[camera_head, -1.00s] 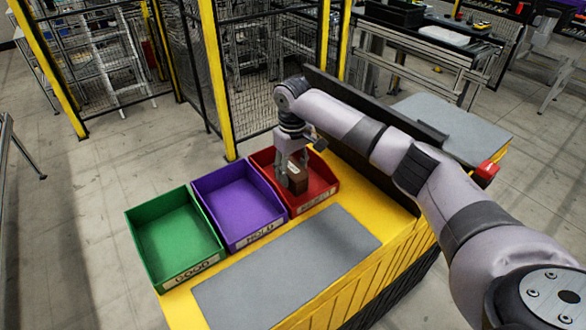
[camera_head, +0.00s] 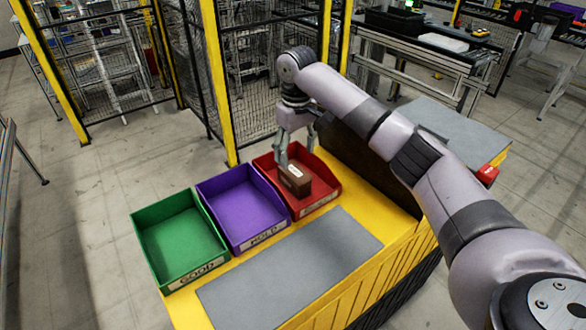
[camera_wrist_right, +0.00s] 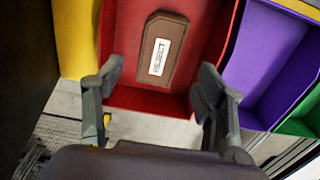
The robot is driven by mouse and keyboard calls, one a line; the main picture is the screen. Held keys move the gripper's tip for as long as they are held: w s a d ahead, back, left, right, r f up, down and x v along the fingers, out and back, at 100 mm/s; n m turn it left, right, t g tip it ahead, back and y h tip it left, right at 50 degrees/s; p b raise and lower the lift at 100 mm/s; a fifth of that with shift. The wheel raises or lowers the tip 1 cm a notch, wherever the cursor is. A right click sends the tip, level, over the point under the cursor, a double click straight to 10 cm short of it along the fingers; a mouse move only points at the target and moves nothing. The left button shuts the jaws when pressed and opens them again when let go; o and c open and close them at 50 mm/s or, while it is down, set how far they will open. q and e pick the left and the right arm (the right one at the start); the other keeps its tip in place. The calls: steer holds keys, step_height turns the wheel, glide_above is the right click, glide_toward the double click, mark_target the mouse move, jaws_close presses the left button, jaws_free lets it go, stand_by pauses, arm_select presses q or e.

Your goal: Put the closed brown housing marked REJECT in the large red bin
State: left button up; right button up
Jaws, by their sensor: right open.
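The brown housing (camera_head: 296,181) lies inside the large red bin (camera_head: 327,186) and its lid is closed. In the right wrist view the housing (camera_wrist_right: 161,49) shows a white label reading REJECT, and it rests on the floor of the red bin (camera_wrist_right: 150,101). My right gripper (camera_head: 297,146) is open above the back of the red bin. In the right wrist view its two fingers (camera_wrist_right: 160,88) stand wide apart with nothing between them, and the housing lies beyond the fingertips, apart from them. My left gripper is not in view.
A purple bin (camera_head: 243,205) marked HOLD and a green bin (camera_head: 178,241) marked GOOD stand left of the red bin. A clear grey mat (camera_head: 290,268) lies in front on the yellow stand. A wire-mesh fence (camera_head: 257,75) rises behind the bins.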

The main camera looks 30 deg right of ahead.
mark_target(295, 172)
step_height(295, 172, up, 4)
steer(key=shift+w+r, duration=0.1)
steer(key=shift+r, duration=0.1)
stand_by(0.4)
